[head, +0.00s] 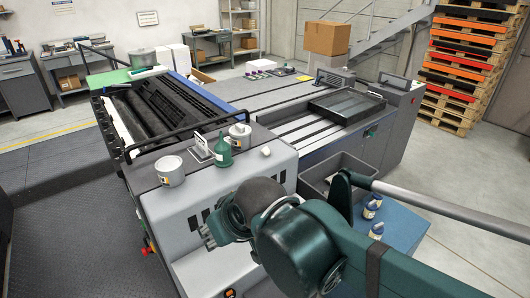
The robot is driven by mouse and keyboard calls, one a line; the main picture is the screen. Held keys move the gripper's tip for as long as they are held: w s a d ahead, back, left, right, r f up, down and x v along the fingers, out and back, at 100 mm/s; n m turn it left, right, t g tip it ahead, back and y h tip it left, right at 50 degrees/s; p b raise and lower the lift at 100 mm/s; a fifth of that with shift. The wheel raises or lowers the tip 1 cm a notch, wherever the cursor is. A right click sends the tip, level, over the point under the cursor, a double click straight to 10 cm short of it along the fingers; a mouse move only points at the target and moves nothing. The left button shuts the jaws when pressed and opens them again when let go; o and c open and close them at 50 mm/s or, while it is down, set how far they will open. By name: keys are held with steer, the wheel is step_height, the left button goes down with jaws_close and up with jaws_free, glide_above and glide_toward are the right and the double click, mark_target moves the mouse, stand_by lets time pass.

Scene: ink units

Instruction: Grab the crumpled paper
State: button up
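A small whitish lump (265,151) lies on the grey top of the press housing, near its right end. It may be the crumpled paper, but it is too small to be sure. My gripper (208,234) appears at the left end of my dark teal arm, in front of the housing's light front face. It is below and to the left of the lump in the picture, and apart from it. Its fingers are small and partly hidden by my wrist, so their opening is unclear.
On the housing top stand a white tin (170,171), a green bottle (223,151) and a white pot (240,135), close to the lump. A grey bin (312,186) and small jars (371,208) are at right. A dark rail (190,135) runs behind the tin.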

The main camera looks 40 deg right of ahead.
steer(key=shift+c, duration=0.7)
steer(key=w+d+r+m+g+p, duration=0.4)
steer(key=w+d+r+m+p, duration=0.6)
steer(key=w+d, duration=0.5)
steer(key=w+d+f+m+g+p, duration=0.1)
steer(key=w+d+m+p, duration=0.1)
steer(key=d, duration=0.4)
steer(key=w+d+f+m+g+p, duration=0.1)
steer(key=w+d+m+p, duration=0.2)
steer(key=w+d+p, duration=0.2)
steer(key=w+d+f+m+g+p, duration=0.1)
steer(key=w+d+p, duration=0.3)
steer(key=d, duration=0.5)
steer(key=shift+d+f+m, duration=0.15)
steer(key=shift+f+m, duration=0.15)
steer(key=shift+m, duration=0.4)
steer(key=shift+w+d+f+m, duration=0.15)
steer(key=shift+d+f+m, duration=0.25)
steer(key=shift+d, duration=0.35)
steer(key=shift+f, duration=0.1)
